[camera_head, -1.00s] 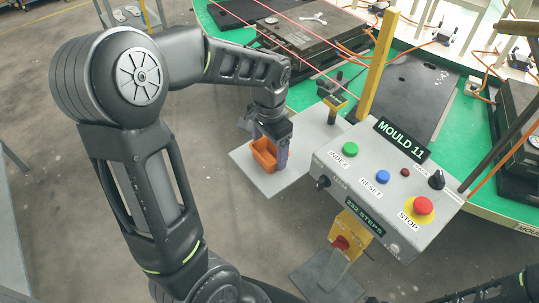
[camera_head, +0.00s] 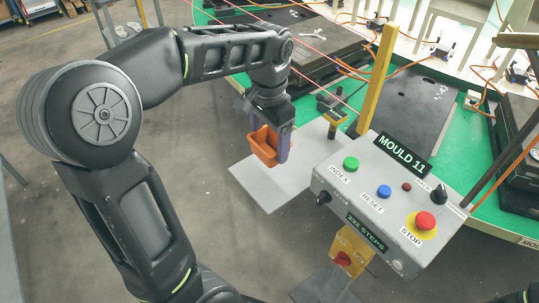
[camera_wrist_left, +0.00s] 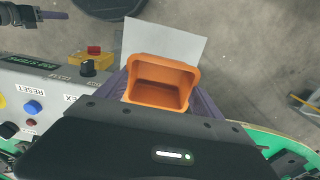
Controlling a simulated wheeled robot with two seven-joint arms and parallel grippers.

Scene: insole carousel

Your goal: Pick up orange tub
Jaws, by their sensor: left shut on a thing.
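The orange tub (camera_head: 264,146) is held by my left gripper (camera_head: 272,148) above the light grey plate (camera_head: 268,192) beside the control box. In the left wrist view the tub (camera_wrist_left: 160,82) is upright with its opening toward the camera, and looks empty. The purple-grey fingers of my left gripper (camera_wrist_left: 160,95) are on both sides of it, shut on it. The plate (camera_wrist_left: 185,45) shows bare behind it. My right gripper is not seen in the head view; in the left wrist view a dark gripper-like part shows at the upper left, too partial to tell.
The control box (camera_head: 385,205) with buttons and a "MOULD 11" sign stands just right of the tub. A yellow post (camera_head: 378,75) rises behind it. The green carousel (camera_head: 450,175) with dark moulds lies beyond. Grey floor is open to the left.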

